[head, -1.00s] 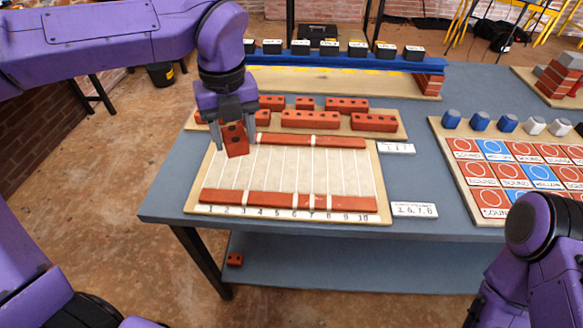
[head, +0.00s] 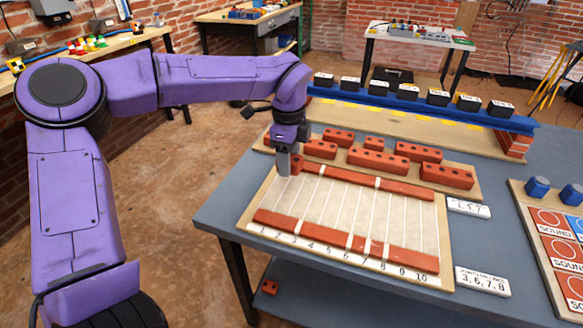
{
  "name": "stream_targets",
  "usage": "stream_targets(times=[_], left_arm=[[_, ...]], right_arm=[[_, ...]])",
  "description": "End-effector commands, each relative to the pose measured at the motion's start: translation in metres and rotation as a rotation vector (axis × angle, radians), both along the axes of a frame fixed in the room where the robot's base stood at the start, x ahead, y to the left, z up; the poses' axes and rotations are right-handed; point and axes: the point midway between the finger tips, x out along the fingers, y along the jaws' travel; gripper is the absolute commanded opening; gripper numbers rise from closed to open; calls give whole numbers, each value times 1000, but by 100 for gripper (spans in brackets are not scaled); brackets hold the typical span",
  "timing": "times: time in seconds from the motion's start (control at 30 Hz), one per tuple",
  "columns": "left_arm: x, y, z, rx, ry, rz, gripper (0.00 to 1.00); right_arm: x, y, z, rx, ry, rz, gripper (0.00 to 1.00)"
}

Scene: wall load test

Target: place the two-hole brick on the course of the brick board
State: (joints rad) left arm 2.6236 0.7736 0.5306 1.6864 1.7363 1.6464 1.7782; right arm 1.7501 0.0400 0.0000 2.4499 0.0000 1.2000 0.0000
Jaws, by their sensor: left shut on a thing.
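My left gripper (head: 290,163) points down at the far left corner of the brick board (head: 330,240). It is shut on the two-hole brick (head: 297,164), a small red brick mostly hidden by the fingers. The brick is at the left end of the board's far course (head: 400,188); I cannot tell whether it touches the course or the board. A near red course (head: 300,228) runs behind the numbers 1 to 10, with pale gaps in it. White lines run between the two courses. My right gripper is out of view.
A wooden tray (head: 468,192) with several red bricks lies just behind the board. A blue beam with black blocks (head: 408,92) stands further back. A sound board (head: 560,250) is at the far right.

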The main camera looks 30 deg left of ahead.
Motion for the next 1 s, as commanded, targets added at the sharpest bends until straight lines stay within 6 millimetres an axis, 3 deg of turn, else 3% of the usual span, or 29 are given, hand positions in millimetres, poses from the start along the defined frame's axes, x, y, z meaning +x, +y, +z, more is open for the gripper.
stream_targets(times=[0.33,0.73,0.77,0.8,1.0], left_arm=[[13,10,-47,-1,1,-1,16],[13,9,-55,-1,-1,-1,16],[13,10,-54,-1,-1,-1,59],[13,9,-53,-1,-1,-1,63],[13,9,-53,-1,-1,-1,63]], right_arm=[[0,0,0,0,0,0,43],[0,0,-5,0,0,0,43],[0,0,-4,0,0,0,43],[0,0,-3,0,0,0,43],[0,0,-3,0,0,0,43]])
